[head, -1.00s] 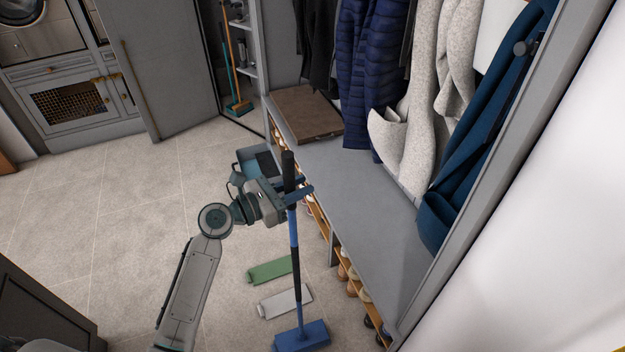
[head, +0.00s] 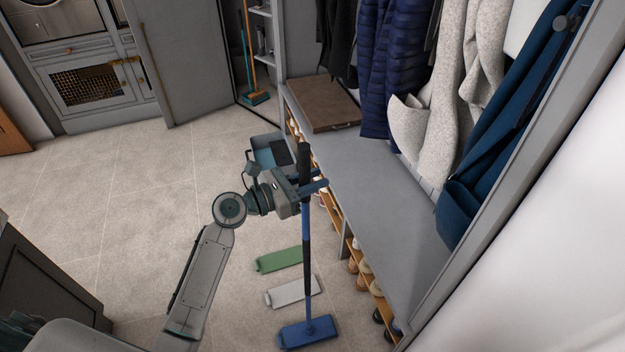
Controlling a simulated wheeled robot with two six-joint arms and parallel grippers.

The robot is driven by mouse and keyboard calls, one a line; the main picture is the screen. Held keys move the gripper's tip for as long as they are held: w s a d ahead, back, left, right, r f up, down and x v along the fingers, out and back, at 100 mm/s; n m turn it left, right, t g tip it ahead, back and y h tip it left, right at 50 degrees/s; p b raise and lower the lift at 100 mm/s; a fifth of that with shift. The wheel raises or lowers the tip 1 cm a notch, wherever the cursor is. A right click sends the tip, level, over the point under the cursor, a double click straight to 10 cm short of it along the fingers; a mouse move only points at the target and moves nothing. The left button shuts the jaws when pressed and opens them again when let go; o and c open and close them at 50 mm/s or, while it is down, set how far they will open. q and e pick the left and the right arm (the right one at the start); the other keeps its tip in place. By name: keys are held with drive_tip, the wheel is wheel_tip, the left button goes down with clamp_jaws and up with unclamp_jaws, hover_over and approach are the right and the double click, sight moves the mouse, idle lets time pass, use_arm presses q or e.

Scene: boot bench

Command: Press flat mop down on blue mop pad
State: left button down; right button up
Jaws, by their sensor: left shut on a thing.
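My left gripper (head: 312,188) is shut on the upper part of the flat mop's blue and black handle (head: 307,235). The mop stands nearly upright on its handle line. At its foot is a flat blue rectangle (head: 322,328) near the bottom edge of the head view. Mop head and blue mop pad look alike there, and I cannot tell them apart or see whether they touch. A white pad (head: 290,293) and a green pad (head: 279,260) lie on the floor behind it, in a row. My right gripper is not in view.
A grey bench (head: 375,185) with shoe shelves below stands close to the right of the mop. Coats (head: 450,80) hang above the bench. The tiled floor (head: 130,220) at left is clear.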

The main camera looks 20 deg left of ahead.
use_arm(q)
drive_tip(key=shift+s+p, duration=0.1)
drive_tip(key=shift+p, duration=0.3)
idle(0.6)
drive_tip(key=shift+f, duration=0.25)
idle(0.8)
drive_tip(key=shift+p, duration=0.45)
idle(0.3)
drive_tip(key=shift+f, duration=0.35)
idle(0.7)
drive_tip(key=shift+r, duration=0.1)
wheel_tip(320, 180, up, 7)
drive_tip(key=p, duration=0.7)
drive_tip(key=shift+p, duration=0.3)
idle(0.5)
idle(1.1)
